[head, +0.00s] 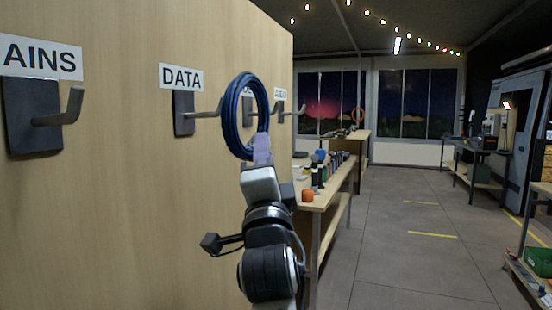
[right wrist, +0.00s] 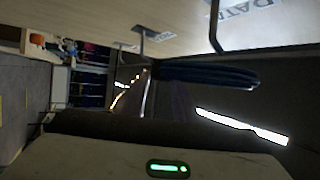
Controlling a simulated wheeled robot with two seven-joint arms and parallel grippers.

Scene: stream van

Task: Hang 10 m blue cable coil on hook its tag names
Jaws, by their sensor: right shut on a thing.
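The blue cable coil (head: 229,122) is held upright at its lower edge by my right gripper (head: 262,150), which is shut on it. The coil also shows as a dark blue band in the right wrist view (right wrist: 205,76). The coil's near side is beside the tip of the DATA hook (head: 207,114); I cannot tell whether the hook passes inside the ring. The DATA sign (head: 181,77) is above that hook. A pale purple patch shows at my fingertips; no tag writing is readable. My left gripper is out of view.
A hook under a sign ending in "AINS" (head: 62,113) is nearer on the left of the wooden panel (head: 130,200). Farther hooks are partly behind the coil. A workbench (head: 325,196) with bottles and an orange object (head: 308,195) stands beyond.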

